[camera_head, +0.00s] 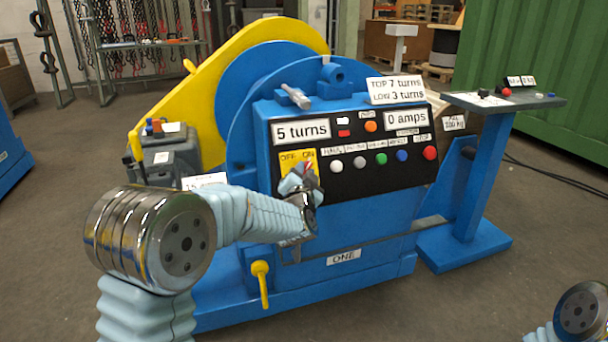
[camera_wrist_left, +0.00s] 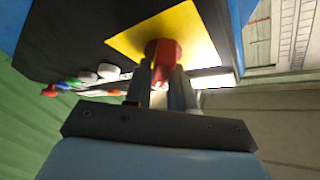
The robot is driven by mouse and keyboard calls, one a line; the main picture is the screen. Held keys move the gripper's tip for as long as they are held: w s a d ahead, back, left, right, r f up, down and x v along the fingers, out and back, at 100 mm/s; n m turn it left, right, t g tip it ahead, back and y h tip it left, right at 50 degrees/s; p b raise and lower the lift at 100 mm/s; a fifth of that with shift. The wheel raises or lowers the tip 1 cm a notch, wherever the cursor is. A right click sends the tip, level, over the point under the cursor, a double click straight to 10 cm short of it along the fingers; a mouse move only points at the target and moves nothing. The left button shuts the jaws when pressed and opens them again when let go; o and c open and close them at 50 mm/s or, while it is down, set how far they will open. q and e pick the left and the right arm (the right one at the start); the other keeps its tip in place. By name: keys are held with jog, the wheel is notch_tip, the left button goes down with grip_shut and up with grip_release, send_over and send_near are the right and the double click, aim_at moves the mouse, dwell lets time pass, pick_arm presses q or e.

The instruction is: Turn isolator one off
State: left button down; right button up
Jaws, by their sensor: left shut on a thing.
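The isolator is a red rotary knob (camera_wrist_left: 162,52) on a yellow plate (camera_wrist_left: 187,28) in the left wrist view. In the head view the yellow plate (camera_head: 290,160) carries OFF at its left and ON at its right. The knob is mostly hidden there behind my left gripper (camera_head: 305,183), with a bit of red near ON. My left gripper is shut on the knob, its fingers (camera_wrist_left: 161,82) on either side of it. The blue machine below bears the label ONE (camera_head: 344,257). Only a piece of my right arm shows at the lower right; its gripper is out of view.
The black panel (camera_head: 356,184) has several buttons right of the isolator and displays reading "5 turns" (camera_head: 302,131) and "0 amps" (camera_head: 405,118). A yellow lever (camera_head: 262,283) stands below my left gripper. A blue pedestal (camera_head: 478,180) stands at the right.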

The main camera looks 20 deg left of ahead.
pick_arm(q)
jog(key=n+g+y, duration=0.2)
jog(key=n+y, duration=0.2)
jog(key=n, duration=0.4)
jog(key=n+g+y+b, duration=0.1)
jog(key=n+g+y, duration=0.2)
jog(key=n, duration=0.5)
jog(key=n+g+y, duration=0.3)
jog(key=n+y, duration=0.1)
jog(key=n, duration=0.4)
jog(key=shift+w+d+n+y+b, duration=0.15)
jog(key=shift+d+n+y+b, duration=0.1)
jog(key=shift+n+y+b, duration=0.15)
jog(key=shift+g, duration=0.3)
jog(key=c, duration=1)
grip_release()
jog(key=shift+c, duration=0.2)
jog(key=v, duration=1.4)
